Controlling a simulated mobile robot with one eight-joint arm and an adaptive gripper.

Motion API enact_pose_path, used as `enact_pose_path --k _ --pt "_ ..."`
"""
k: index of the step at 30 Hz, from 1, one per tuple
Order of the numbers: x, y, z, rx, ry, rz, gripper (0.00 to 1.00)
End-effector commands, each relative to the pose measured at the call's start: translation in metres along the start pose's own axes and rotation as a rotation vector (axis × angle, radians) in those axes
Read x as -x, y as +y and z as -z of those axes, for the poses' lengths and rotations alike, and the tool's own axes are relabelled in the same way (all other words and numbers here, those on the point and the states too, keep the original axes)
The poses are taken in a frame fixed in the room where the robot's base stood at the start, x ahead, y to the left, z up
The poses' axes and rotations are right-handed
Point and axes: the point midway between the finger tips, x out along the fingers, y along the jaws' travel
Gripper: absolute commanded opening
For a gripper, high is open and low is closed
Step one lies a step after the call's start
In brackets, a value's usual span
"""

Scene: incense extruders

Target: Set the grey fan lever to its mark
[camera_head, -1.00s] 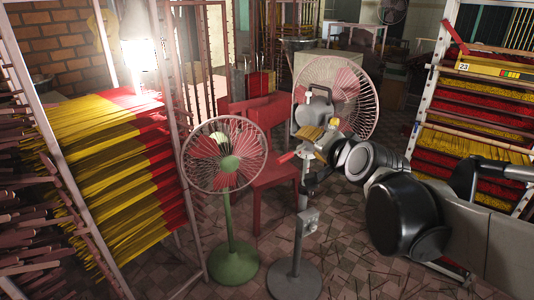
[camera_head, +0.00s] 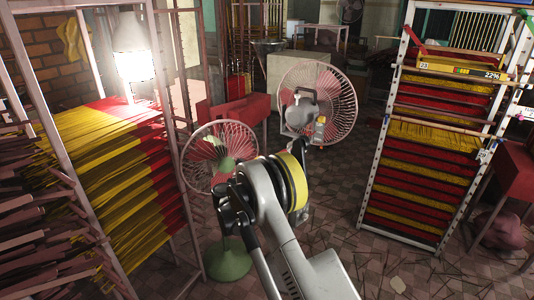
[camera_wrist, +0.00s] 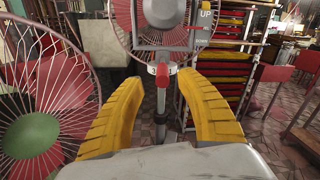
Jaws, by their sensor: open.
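The grey fan (camera_head: 300,110) stands right of centre in the head view, with a pink cage and a grey motor housing. Its housing (camera_wrist: 164,12) is at the top of the wrist view. A plate (camera_wrist: 206,18) beside it reads UP and DOWN, with a red mark between the words. A red-tipped part (camera_wrist: 162,76), apparently the lever, is on the fan's front near the post. My gripper (camera_wrist: 160,88) is open, its two yellow fingers on either side of the red tip and post, with clear gaps. Whether the tip lies between the pads in depth is unclear. My arm hides the post in the head view.
A green fan (camera_head: 232,258) with a pink cage stands close on the left; its cage (camera_wrist: 45,100) fills the wrist view's left side. Incense racks stand at left (camera_head: 110,170) and right (camera_head: 415,180). A red chair is behind. Tiled floor is open between the fans and right rack.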

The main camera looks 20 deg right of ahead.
Motion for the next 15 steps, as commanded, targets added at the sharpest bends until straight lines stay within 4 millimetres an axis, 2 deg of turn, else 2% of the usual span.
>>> enact_pose_path --k 2,5,15 --pt "-0.003 -0.002 0.010 -0.017 0.015 0.017 0.43" --pt "-0.012 -0.003 0.014 -0.023 0.020 0.023 0.43" --pt "-0.077 -0.003 0.015 -0.020 0.017 0.020 0.43"
